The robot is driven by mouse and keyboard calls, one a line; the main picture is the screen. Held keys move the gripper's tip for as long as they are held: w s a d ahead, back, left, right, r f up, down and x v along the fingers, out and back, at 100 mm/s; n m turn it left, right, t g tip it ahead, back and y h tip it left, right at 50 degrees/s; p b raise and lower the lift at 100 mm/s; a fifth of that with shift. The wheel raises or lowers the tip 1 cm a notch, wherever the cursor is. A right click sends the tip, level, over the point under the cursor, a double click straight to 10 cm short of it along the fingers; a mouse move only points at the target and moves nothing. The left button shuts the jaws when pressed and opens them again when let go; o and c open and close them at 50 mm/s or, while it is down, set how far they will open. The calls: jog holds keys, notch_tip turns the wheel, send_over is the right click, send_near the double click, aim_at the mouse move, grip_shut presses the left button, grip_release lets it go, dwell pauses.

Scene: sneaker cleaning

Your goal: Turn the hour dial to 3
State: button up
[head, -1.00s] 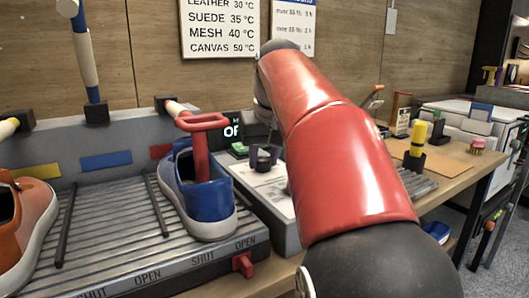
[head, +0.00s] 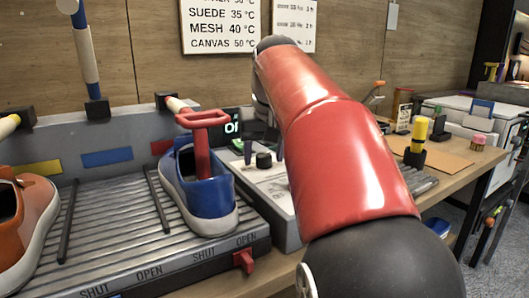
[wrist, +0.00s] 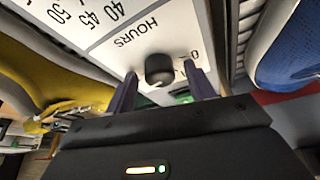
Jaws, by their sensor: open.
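The hour dial is a black round knob (wrist: 158,70) on a white panel (wrist: 178,30) beside the word HOURS in the wrist view. It also shows in the head view (head: 264,160), right of the blue sneaker. My gripper (wrist: 160,86) is open, with its dark purple fingers on either side of the dial and visible gaps to it. In the head view my gripper (head: 264,148) is just above and around the knob. A 0 is readable near the dial. The dial's other hour marks and its pointer setting cannot be made out.
A blue sneaker (head: 210,198) sits on a red-handled post (head: 202,150) left of the panel. A red lever (head: 244,261) is at the rack's front edge. My red arm covers the panel's right part. A yellow-topped bottle (head: 418,135) stands farther right.

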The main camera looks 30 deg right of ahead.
jog(key=v, duration=0.7)
jog(key=shift+r, duration=0.35)
jog(key=shift+s, duration=0.15)
